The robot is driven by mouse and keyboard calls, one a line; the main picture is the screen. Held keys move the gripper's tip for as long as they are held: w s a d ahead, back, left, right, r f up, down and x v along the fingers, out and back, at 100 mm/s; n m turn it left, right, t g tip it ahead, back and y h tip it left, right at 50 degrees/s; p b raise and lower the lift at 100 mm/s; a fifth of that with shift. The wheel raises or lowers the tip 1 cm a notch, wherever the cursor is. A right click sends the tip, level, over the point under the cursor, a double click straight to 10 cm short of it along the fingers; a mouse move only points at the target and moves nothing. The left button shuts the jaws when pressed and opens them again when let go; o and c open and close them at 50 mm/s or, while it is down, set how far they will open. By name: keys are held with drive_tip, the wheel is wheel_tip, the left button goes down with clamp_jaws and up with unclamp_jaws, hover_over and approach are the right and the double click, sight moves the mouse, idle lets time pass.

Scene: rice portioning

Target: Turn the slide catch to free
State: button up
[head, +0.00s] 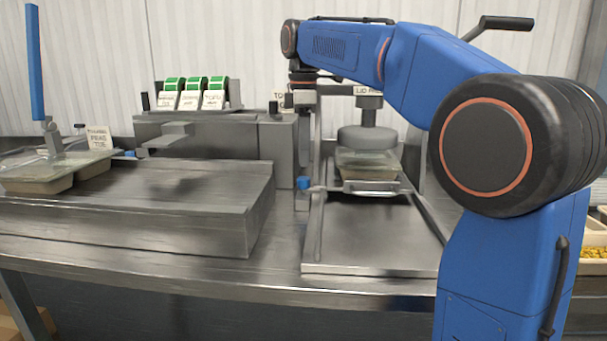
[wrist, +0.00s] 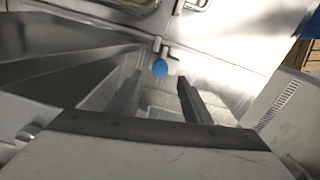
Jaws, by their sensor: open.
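The slide catch (head: 304,183) has a blue knob and sits at the left edge of the metal slide (head: 368,230), in front of the lid press (head: 368,137). In the wrist view its blue knob (wrist: 160,67) shows between the tips of my gripper (wrist: 160,77), with a small metal stem beside it. In the head view my gripper (head: 303,100) points down above the catch, with a gap between. Its fingertips are hard to make out there.
A clear-lidded tray (head: 368,163) sits under the press, behind the slide's front handle (head: 370,188). A grey machine block (head: 278,150) stands close left of the catch. A low metal platform (head: 140,200) and more trays (head: 40,175) are further left.

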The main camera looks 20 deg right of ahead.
sight(304, 178)
drive_tip(key=shift+f, duration=3.15)
drive_tip(key=shift+c, duration=0.7)
drive_tip(key=c, duration=0.9)
